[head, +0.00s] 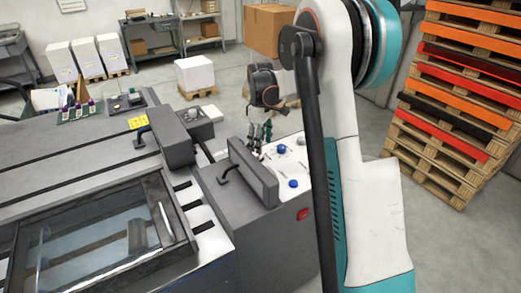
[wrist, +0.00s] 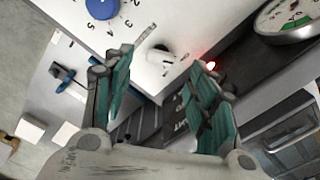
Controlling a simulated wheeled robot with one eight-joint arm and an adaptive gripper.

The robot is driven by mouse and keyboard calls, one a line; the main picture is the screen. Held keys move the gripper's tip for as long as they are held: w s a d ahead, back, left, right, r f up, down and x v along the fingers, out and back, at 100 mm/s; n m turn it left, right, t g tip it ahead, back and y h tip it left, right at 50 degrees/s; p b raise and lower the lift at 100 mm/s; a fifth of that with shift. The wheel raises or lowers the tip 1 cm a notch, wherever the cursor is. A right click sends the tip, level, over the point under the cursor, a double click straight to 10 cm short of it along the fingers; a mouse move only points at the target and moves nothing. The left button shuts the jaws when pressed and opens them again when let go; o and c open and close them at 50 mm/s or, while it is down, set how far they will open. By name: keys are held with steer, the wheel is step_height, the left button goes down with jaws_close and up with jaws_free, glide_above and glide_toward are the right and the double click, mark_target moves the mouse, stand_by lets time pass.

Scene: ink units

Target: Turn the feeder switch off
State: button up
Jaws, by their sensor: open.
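My gripper (wrist: 165,58) is open in the wrist view, its two teal-padded fingers apart. A red light (wrist: 211,65) glows right of the right fingertip. In the head view my gripper (head: 259,140) points down at the far end of the white control panel (head: 270,158); its fingers hide part of the panel.
A blue numbered dial (wrist: 102,8) and a round gauge (wrist: 292,18) flank the fingers. Blue-handled parts (wrist: 68,82) lie to the left. In the head view, a grey box-like housing (head: 253,172) and a red button (head: 303,214) are near. Stacked pallets (head: 455,100) stand right.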

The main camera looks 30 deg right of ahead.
step_height(320, 180, up, 7)
stand_by(0.3)
stand_by(0.4)
